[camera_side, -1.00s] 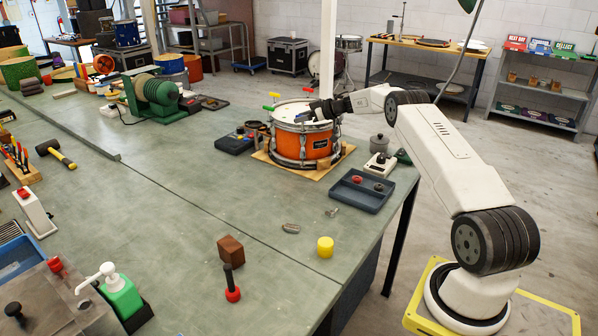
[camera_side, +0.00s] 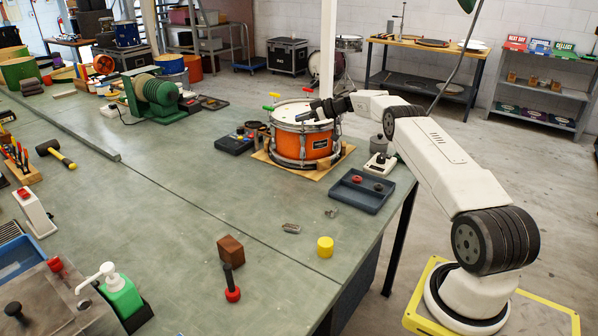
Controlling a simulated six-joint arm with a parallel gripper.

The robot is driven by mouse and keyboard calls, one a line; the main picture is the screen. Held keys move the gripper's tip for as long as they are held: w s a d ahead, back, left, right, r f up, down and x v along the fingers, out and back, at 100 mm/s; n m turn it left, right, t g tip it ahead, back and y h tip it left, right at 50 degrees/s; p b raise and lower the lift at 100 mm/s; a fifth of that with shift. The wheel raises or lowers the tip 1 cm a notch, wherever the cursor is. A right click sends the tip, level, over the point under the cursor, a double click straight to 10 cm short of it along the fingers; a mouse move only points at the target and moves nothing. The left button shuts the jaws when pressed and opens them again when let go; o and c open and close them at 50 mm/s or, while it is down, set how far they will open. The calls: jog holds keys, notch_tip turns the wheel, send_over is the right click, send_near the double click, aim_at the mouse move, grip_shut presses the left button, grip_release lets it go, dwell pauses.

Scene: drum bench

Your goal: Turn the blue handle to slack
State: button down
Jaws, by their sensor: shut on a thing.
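An orange snare drum (camera_side: 301,142) with a pale head and metal rim stands on a wooden board on the bench. Small coloured handles sit around its rim: green (camera_side: 268,108), red (camera_side: 275,95) and yellow (camera_side: 307,90). My gripper (camera_side: 312,113) reaches over the drum's right side from the right, with its dark fingers low at the rim. It is shut on the blue handle (camera_side: 302,117), which shows only as a small patch at the fingertips. The handle's exact angle is too small to tell.
A blue-grey tray (camera_side: 361,191) with small parts lies in front, right. The bench left of the drum is largely clear.

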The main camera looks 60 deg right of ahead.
jog(key=shift+r+n+y, duration=0.15)
jog(key=shift+n+y, duration=0.15)
jog(key=shift+y, duration=0.1)
jog(key=c, duration=0.6)
grip_release()
jog(key=shift+c, duration=0.2)
jog(key=shift+s+d, duration=0.1)
jog(key=shift+s, duration=0.05)
jog(key=v, duration=0.7)
jog(key=shift+s+r, duration=0.15)
jog(key=shift+o, duration=0.2)
